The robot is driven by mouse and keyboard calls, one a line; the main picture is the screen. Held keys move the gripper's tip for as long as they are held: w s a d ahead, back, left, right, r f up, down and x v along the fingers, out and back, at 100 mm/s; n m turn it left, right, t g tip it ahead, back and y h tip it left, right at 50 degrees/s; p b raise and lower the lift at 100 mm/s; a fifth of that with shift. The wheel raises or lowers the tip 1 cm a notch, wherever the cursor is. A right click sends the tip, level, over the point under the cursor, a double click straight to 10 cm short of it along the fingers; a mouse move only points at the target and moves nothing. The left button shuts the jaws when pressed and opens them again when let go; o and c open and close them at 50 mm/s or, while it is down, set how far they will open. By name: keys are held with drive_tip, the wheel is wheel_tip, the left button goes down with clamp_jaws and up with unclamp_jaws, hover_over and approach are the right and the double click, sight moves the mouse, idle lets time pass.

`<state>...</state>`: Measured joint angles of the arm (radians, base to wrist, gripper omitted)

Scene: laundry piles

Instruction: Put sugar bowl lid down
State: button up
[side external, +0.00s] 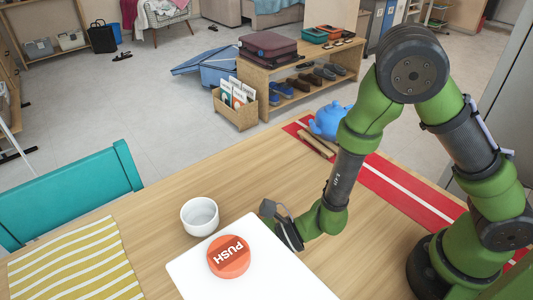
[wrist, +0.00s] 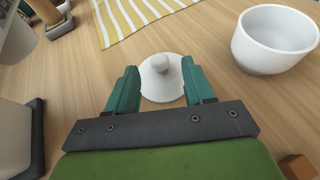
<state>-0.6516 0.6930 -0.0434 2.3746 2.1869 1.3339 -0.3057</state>
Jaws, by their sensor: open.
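The sugar bowl lid (wrist: 162,78) is a white disc with a round knob on top. In the wrist view it appears to lie knob up on the wooden table, between and just beyond my fingertips. My gripper (wrist: 160,82) is open, one teal finger on each side of the lid; I see no grip on it. A white, empty, uncovered bowl (wrist: 274,40), likely the sugar bowl, stands to the right of the lid. The bowl (side external: 199,216) also shows in the side view, left of my gripper (side external: 277,228). The lid cannot be made out there.
A yellow striped mat (side external: 75,265) is at the left. A red runner (side external: 390,185) with a blue teapot (side external: 329,121) lies along the table's far right side.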

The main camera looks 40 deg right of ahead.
drive_tip(key=shift+x, duration=2.4)
clamp_jaws()
drive_tip(key=shift+r, duration=0.1)
wheel_tip(320, 180, up, 27)
hover_over(177, 194)
wheel_tip(177, 194, down, 17)
wheel_tip(177, 194, down, 10)
drive_tip(key=shift+s+r, duration=0.1)
